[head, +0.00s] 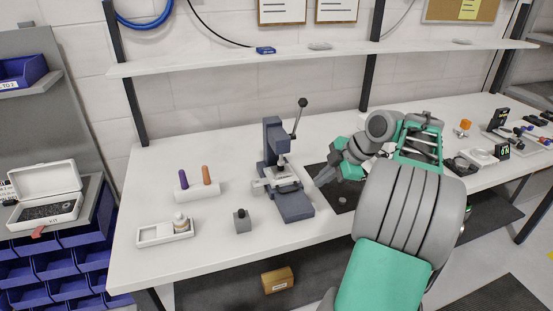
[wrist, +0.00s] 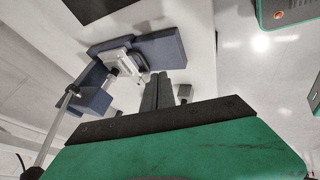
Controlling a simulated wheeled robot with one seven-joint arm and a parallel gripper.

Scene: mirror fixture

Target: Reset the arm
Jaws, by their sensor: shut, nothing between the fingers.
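My gripper (head: 322,179) is beside the right side of the dark blue lever press (head: 287,180), above the white workbench (head: 232,252). Its fingers (wrist: 157,92) lie together in the wrist view, with nothing between them. In that view the press (wrist: 152,50) is just beyond the fingertips. I cannot tell whether the fingers touch it. My grey and green arm reaches over the bench from the right.
A black mat (head: 341,203) lies under my gripper. To the left are a white holder (head: 197,190) with purple and orange handles, a small grey block (head: 242,221) and a white tray (head: 150,236). A shelf (head: 320,57) runs above. Several parts crowd the right end.

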